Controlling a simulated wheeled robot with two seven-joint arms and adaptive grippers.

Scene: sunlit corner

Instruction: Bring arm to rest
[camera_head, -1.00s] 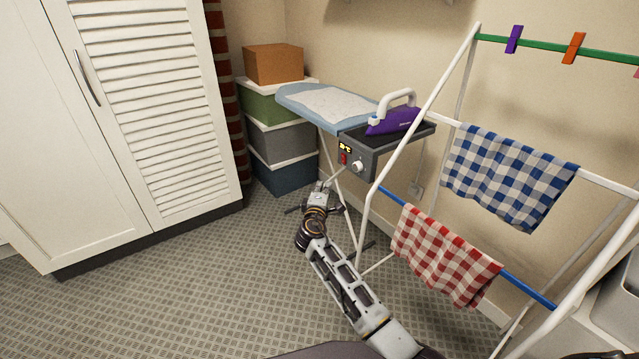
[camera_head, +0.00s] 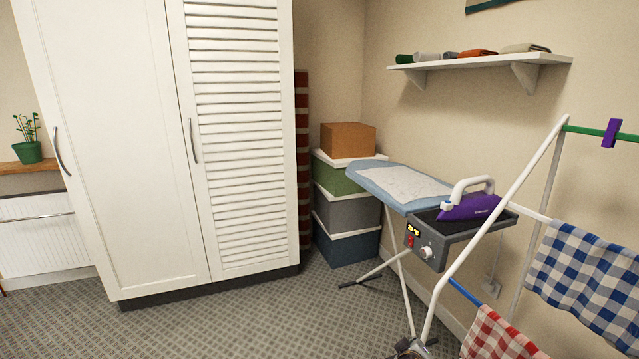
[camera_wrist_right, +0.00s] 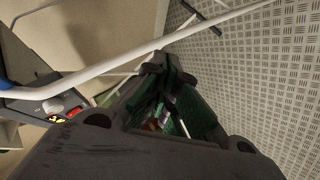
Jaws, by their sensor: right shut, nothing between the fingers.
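My right gripper (camera_wrist_right: 165,68) fills the middle of the right wrist view, with dark fingers closed together and nothing between them. In the head view, a small part of my right arm (camera_head: 412,348) shows at the bottom edge, close to the drying rack's leg. In the wrist view, a white rack bar (camera_wrist_right: 110,66) crosses close beyond the gripper, and the grey control box (camera_wrist_right: 22,92) with a red switch is at the left. My left gripper is out of view.
The ironing board (camera_head: 365,180) carries a purple iron (camera_head: 470,207) on its grey end. The drying rack (camera_head: 495,235) with checked cloths stands at right. Stacked boxes (camera_head: 345,213) and a white wardrobe (camera_head: 140,150) stand behind. The floor at front left is clear.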

